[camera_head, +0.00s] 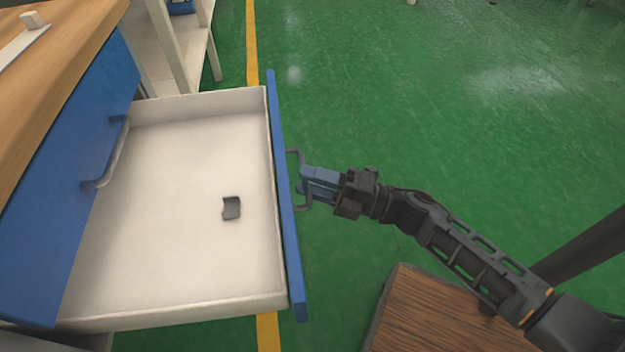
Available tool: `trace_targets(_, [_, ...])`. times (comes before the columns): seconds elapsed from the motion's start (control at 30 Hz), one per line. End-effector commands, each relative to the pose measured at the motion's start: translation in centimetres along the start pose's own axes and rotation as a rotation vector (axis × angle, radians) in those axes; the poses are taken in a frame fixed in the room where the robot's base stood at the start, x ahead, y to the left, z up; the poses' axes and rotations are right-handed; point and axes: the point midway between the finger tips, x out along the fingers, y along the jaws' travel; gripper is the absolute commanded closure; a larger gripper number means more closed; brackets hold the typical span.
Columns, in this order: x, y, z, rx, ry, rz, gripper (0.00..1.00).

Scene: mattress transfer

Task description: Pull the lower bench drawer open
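The lower bench drawer (170,170) stands well out from the bench, with its white inside in view. A small dark curved piece (231,208) lies on the drawer's floor. The drawer's blue front (284,230) carries a grey bar handle (298,154) on its outer face. My gripper (305,186) is at this handle, its blue fingers reaching to the bar from the right. The fingers look close together at the bar, but I cannot tell whether they are shut on it.
The upper blue drawer (70,190) with its own handle (118,155) is shut under the wooden bench top (60,60). A white shelf frame (170,50) stands behind. A brown wooden surface (430,315) is at the lower right. Green floor to the right is clear.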

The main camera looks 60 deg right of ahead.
Motion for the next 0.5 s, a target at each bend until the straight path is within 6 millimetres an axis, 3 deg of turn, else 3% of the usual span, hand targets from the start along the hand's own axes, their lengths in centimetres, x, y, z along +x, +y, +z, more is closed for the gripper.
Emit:
trace_targets(0.27, [-0.7,0.0,0.0,0.001,0.0,-0.001,0.63])
trace_targets(0.5, [-4.5,0.0,0.0,0.002,-0.001,-0.003,0.63])
